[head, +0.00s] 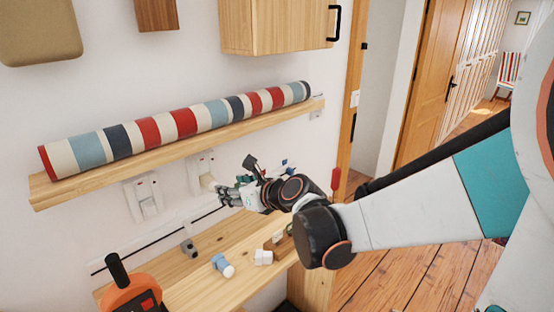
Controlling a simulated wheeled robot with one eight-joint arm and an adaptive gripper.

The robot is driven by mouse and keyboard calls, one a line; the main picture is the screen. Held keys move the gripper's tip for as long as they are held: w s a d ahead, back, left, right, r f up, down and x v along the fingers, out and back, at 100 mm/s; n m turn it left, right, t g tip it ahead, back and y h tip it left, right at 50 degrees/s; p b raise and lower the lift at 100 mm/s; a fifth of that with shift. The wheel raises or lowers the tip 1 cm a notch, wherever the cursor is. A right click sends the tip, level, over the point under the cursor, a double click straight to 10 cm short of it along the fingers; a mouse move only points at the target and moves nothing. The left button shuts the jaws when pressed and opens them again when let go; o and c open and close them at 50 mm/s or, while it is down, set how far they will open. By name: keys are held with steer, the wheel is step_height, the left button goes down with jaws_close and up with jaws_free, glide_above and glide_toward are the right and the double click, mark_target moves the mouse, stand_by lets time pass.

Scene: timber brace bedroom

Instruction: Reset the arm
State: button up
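My gripper (226,196) is stretched out over the lower wooden surface, below the shelf with the striped roll. Its fingers point left toward the wall, close in the picture to a pale wall fitting (203,166); I cannot tell whether they touch it. The fingers are small and dark, so their opening is unclear, and no held object can be made out. My arm reaches in from the right side of the picture, bent at a dark joint.
A striped roll (183,123) lies on the wooden shelf (60,190) above. The lower wooden surface (195,288) bears a blue-and-white piece (222,265) and white blocks (263,257). An orange-and-black object (132,297) stands front left. A cabinet (275,25) hangs above. Open floor (400,275) lies right.

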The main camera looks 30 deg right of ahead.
steer(key=s+f+n+g+h, duration=0.1)
steer(key=s+n+g+h, duration=0.1)
steer(key=s+n, duration=1)
steer(key=s+f+n+g+h, duration=0.1)
steer(key=s+n+g, duration=0.3)
steer(key=s+n, duration=0.8)
steer(key=n+h, duration=0.1)
steer(key=n, duration=0.7)
steer(key=shift+s+d+f, duration=0.25)
steer(key=shift+d+f, duration=0.05)
steer(key=shift+d, duration=0.1)
